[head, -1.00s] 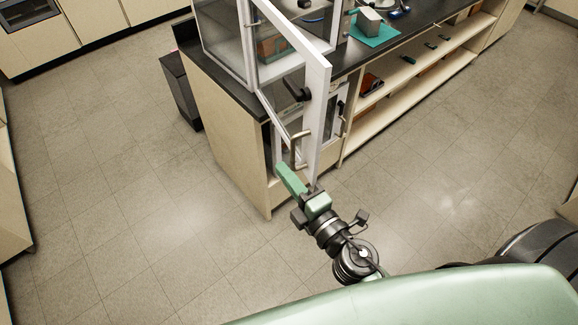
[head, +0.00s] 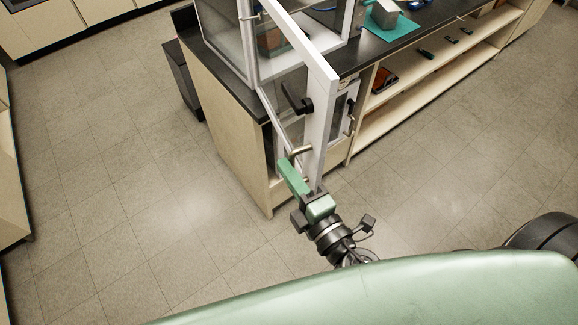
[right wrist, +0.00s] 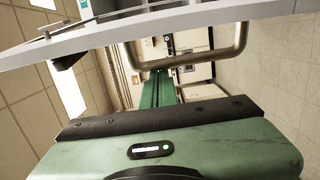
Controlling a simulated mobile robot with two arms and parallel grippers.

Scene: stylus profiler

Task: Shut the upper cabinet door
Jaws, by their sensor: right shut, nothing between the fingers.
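The upper cabinet door (head: 318,125) is a white-framed glass door. It stands open, swung out toward me from the glass-fronted cabinet (head: 228,60) on the black counter. It carries a black latch (head: 296,98) and a bent metal pull handle (head: 299,151). My right gripper (head: 288,165) has green fingers, shut and empty, close to the handle at the door's lower part. In the right wrist view the fingers (right wrist: 159,88) point toward the handle bar (right wrist: 195,57), with the door frame (right wrist: 150,28) across the top. I cannot tell whether they touch. My left gripper is not in view.
The black counter (head: 368,58) runs to the upper right with a teal mat (head: 388,35). Below it are open shelves (head: 420,88) with small items. A dark bin (head: 184,80) stands left of the cabinet. The tiled floor (head: 130,190) is clear at left.

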